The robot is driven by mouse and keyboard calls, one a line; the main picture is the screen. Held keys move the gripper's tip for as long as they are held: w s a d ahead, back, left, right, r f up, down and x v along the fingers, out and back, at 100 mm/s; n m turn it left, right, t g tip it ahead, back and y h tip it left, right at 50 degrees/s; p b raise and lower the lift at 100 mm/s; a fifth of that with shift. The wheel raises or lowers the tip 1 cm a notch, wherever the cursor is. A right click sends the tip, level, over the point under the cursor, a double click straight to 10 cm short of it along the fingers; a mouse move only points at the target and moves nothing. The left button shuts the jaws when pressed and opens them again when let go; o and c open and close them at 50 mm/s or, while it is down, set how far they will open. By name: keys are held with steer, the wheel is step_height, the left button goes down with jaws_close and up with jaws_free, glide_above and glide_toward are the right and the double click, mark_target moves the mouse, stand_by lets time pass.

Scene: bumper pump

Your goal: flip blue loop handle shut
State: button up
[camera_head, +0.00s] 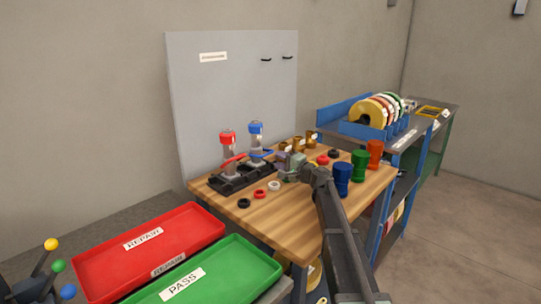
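Two small pumps stand on a black base (234,181) at the left of the wooden table. The right one has a blue-capped clear cylinder (256,134). The blue loop handle (263,153) sticks out to the right near the foot of this cylinder. It is small, and I cannot tell its exact angle. My gripper (283,163) is just to the right of the blue handle and slightly lower in the picture. Its fingers are too small to show whether they touch the handle or are open or shut.
A red-capped pump (228,142) with a red handle (232,160) stands left of the blue one. Rings lie in front of the base. Blue (342,179), green (358,166) and orange (375,154) cylinders stand at the right. Red (200,222) and green (248,256) trays sit front left.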

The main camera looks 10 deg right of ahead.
mark_target(268, 154)
steer(key=x, duration=0.7)
steer(key=shift+d, duration=0.1)
jaws_close()
